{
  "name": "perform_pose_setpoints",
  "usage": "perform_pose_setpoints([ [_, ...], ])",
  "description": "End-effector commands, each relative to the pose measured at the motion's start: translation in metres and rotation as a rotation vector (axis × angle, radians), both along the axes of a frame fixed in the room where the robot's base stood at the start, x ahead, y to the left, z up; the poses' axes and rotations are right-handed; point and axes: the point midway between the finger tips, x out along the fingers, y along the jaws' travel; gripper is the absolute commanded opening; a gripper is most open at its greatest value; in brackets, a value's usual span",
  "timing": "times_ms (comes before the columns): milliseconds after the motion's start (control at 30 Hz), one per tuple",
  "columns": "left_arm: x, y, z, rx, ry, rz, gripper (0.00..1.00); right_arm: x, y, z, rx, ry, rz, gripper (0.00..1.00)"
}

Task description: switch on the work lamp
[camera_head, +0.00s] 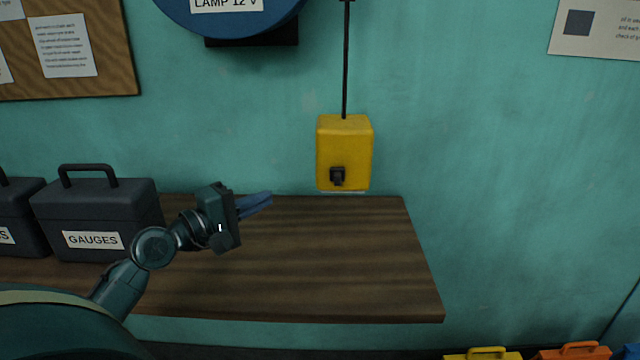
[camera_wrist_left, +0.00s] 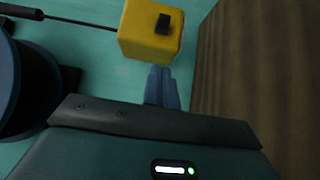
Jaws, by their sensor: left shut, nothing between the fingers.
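A yellow box (camera_head: 344,143) hangs by a black cord (camera_head: 346,60) in front of the teal wall, just above the back edge of the bench. A small dark switch (camera_head: 337,176) sits low on its front face. Above left is a blue round reel (camera_head: 230,15) labelled "LAMP 12 V", cut off by the top edge. My left gripper (camera_head: 270,199) is shut and empty, left of the box and apart from it, over the bench. In the left wrist view, its fingers (camera_wrist_left: 162,85) point toward the yellow box (camera_wrist_left: 140,35) and the switch (camera_wrist_left: 163,24). My right gripper is not in view.
The wooden bench (camera_head: 330,260) is bare from its middle to its right edge. A dark case (camera_head: 97,205) labelled "GAUGES" stands at left, beside another dark case (camera_head: 18,215). Yellow (camera_head: 485,354) and orange (camera_head: 575,352) things show low at right, below the bench.

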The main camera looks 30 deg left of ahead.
Motion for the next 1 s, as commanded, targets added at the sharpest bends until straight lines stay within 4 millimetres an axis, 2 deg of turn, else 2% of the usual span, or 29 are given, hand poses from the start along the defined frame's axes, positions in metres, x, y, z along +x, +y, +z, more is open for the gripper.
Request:
perform_pose_setpoints([
  [167,0.022,-0.005,0.004,0.001,-0.002,-0.001,0.0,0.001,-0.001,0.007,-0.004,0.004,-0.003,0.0],
  [567,0.099,-0.025,0.004,-0.001,-0.002,-0.001,0.0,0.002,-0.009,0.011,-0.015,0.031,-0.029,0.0],
  [767,0.111,-0.05,0.002,-0.001,0.0,-0.001,0.0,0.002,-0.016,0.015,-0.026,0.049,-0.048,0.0],
  [1000,0.116,-0.057,0.0,0.002,0.001,0.0,0.0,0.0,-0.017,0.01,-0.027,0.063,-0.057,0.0],
])
